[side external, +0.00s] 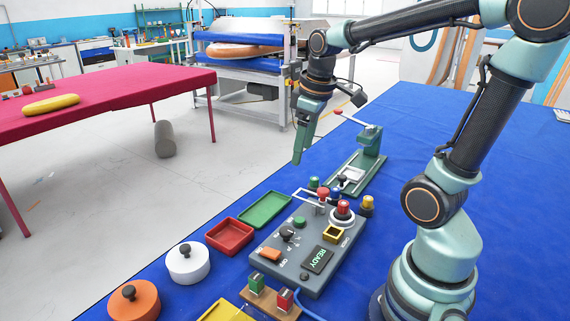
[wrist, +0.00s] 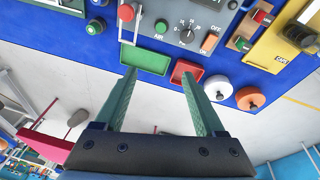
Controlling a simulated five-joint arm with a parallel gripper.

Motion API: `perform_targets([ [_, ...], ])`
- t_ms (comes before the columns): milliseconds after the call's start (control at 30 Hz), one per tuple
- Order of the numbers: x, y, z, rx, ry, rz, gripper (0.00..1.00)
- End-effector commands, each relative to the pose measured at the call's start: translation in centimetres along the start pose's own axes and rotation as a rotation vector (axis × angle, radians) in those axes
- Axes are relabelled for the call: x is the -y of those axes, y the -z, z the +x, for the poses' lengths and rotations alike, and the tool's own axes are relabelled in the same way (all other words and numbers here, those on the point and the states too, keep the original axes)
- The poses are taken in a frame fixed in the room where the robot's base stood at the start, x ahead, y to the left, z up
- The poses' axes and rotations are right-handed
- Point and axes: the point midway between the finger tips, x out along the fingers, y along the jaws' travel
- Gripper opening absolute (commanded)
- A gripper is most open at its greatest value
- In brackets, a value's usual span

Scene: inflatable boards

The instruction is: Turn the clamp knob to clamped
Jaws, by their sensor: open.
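A grey control box (side external: 262,247) stands on the blue table. Its black dial knob (side external: 287,235) also shows in the wrist view (wrist: 187,35), with scale marks around it. A yellow panel (wrist: 270,45) at the wrist view's upper right carries another black knob (wrist: 300,36). No label that I can read tells which knob is the clamp knob. My gripper (side external: 298,160) points down in the air beyond the box, touching nothing. In the wrist view its green fingers (wrist: 160,74) are apart and empty.
Green (side external: 264,210) and red (side external: 229,236) trays and white (side external: 188,264) and orange (side external: 134,302) round pots line the table's left edge. A green press-like fixture (side external: 366,160) with a red-tipped lever stands behind the box.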

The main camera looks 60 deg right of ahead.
Motion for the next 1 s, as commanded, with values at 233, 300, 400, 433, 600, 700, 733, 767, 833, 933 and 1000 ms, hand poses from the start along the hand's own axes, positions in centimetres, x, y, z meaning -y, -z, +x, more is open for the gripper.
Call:
perform_targets([
  [233, -7.0, -2.2, 2.7, 0.157, 0.085, -0.124, 0.72],
  [300, -8.1, -2.8, 3.2, 0.177, 0.107, -0.148, 0.72],
  [400, -8.9, -3.2, 3.5, 0.190, 0.124, -0.171, 0.72],
  [433, -9.1, -3.3, 3.6, 0.192, 0.127, -0.175, 0.72],
  [600, -9.0, -3.6, 4.8, 0.196, 0.133, -0.182, 0.72],
  [700, -8.7, -4.0, 6.3, 0.198, 0.135, -0.182, 0.72],
  [733, -8.7, -4.1, 6.8, 0.198, 0.135, -0.182, 0.72],
  [767, -8.6, -4.2, 7.4, 0.198, 0.135, -0.182, 0.72],
  [833, -8.4, -4.5, 8.8, 0.198, 0.135, -0.182, 0.72],
  [933, -8.2, -4.9, 10.7, 0.198, 0.135, -0.181, 0.72],
  [1000, -8.1, -5.1, 11.9, 0.198, 0.135, -0.181, 0.72],
])
